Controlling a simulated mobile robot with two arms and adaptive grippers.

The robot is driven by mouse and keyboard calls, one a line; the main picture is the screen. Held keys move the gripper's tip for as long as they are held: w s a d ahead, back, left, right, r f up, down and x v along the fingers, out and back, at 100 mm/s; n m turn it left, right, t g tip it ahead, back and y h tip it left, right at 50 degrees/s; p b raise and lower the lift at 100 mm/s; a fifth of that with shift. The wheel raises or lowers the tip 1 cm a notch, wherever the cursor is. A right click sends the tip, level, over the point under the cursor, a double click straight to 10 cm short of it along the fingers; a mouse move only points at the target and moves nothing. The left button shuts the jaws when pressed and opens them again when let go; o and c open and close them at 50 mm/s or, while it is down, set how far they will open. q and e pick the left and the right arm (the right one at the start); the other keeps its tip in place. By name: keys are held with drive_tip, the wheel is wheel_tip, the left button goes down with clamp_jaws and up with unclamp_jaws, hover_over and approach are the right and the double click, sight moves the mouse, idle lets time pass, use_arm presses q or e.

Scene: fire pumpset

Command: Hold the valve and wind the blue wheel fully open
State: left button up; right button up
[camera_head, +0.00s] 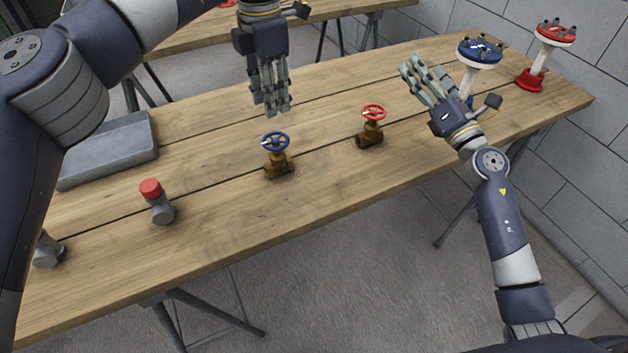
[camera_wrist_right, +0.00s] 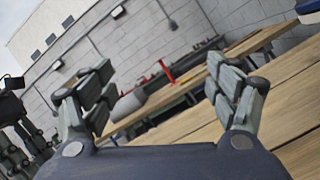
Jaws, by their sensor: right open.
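The brass valve (camera_head: 279,166) stands upright on the wooden table, with the blue wheel (camera_head: 275,141) on its top. My left gripper (camera_head: 274,108) hangs fingers down above and behind the blue wheel, apart from it; I cannot tell how far its fingers are spread. My right gripper (camera_head: 418,72) is open and empty, raised over the right part of the table, well away from the blue-wheel valve. Its two open fingers also show in the right wrist view (camera_wrist_right: 165,95), with nothing between them.
A brass valve with a red wheel (camera_head: 373,112) stands right of the blue one. A red-capped grey fitting (camera_head: 153,190) and a grey tray (camera_head: 110,150) are at left. Blue-topped (camera_head: 480,52) and red-topped (camera_head: 556,33) stands are at right. The wooden table (camera_head: 225,220) is clear in front.

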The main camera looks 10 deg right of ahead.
drive_tip(key=s+a+f+n+g+y, duration=0.25)
drive_tip(key=a+f+n, duration=0.2)
drive_tip(key=a, duration=0.45)
drive_tip(key=s+a+f+n+g+y, duration=0.25)
drive_tip(key=a+f+n, duration=0.2)
drive_tip(key=a, duration=0.45)
drive_tip(key=n+g+y, duration=0.1)
drive_tip(key=n+g, duration=0.1)
drive_tip(key=n, duration=0.1)
approach(283, 161)
drive_tip(key=shift+w+a+f, duration=0.1)
drive_tip(key=shift+w+a, duration=0.05)
drive_tip(key=shift+w, duration=0.4)
drive_tip(key=shift+w+a+f+y, duration=0.1)
drive_tip(key=shift+a+y, duration=0.15)
drive_tip(key=shift+y, duration=0.05)
drive_tip(key=x, duration=1)
drive_tip(key=shift+w, duration=0.1)
drive_tip(key=c, duration=1.5)
drive_tip(key=shift+c, duration=0.2)
drive_tip(key=o, duration=1.5)
